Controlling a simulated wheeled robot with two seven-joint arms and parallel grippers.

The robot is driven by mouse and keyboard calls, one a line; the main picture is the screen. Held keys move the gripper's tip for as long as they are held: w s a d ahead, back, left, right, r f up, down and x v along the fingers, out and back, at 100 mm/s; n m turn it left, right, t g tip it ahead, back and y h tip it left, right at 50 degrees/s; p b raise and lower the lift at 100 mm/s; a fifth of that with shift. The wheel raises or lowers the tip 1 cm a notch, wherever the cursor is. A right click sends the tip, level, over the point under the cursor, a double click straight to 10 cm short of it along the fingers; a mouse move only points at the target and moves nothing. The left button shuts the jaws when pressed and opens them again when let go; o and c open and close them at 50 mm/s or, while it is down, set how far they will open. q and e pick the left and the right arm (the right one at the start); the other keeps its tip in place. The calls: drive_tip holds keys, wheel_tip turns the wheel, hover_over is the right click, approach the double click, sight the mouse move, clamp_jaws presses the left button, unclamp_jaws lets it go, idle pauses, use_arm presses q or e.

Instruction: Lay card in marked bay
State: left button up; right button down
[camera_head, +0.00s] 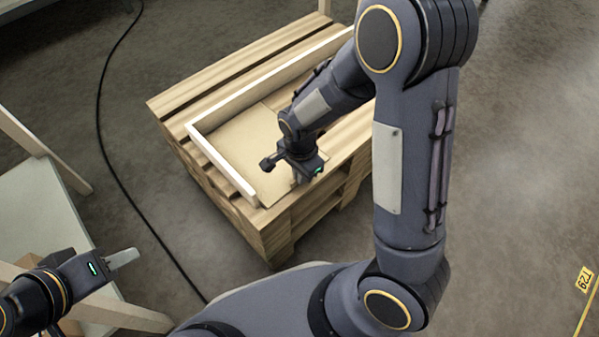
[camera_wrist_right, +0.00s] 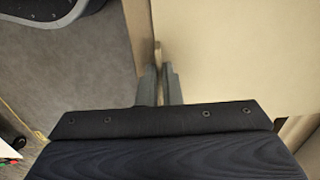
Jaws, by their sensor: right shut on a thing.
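A flat tan card (camera_head: 235,143) lies within the pale raised frame (camera_head: 221,163) of a bay on top of a wooden pallet. Its limits against the bay floor are hard to tell. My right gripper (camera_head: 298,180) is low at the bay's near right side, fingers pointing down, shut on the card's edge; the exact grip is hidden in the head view. In the right wrist view, the fingers (camera_wrist_right: 158,85) are close together at the edge of the pale card (camera_wrist_right: 230,55). My left gripper (camera_head: 122,259) is far from the bay, at lower left; its finger gap is unclear.
The slatted pallet (camera_head: 285,233) stands on bare grey floor. A pale table or bench (camera_head: 40,215) stands at left near my left gripper. A black cable (camera_head: 115,170) runs along the floor between it and the pallet. A yellow marker (camera_head: 584,279) lies at right.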

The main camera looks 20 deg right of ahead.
drive_tip(key=shift+f, duration=0.15)
idle(0.8)
drive_tip(key=c, duration=1.5)
unclamp_jaws()
wheel_tip(320, 180, up, 8)
drive_tip(key=p, duration=0.3)
drive_tip(key=shift+f, duration=0.1)
drive_tip(key=s+d+r+n+t+y, duration=0.4)
drive_tip(key=s+r+n+t, duration=0.2)
drive_tip(key=s+r+n, duration=0.8)
drive_tip(key=r+p, duration=1)
drive_tip(key=s+r+m+p, duration=0.1)
drive_tip(key=r+p, duration=0.9)
drive_tip(key=s+r+m+p, duration=0.1)
drive_tip(key=r+p, duration=0.8)
drive_tip(key=r, duration=0.1)
drive_tip(key=shift+d+r+g+p, duration=0.15)
drive_tip(key=shift+g+p, duration=0.15)
drive_tip(key=shift+p, duration=0.1)
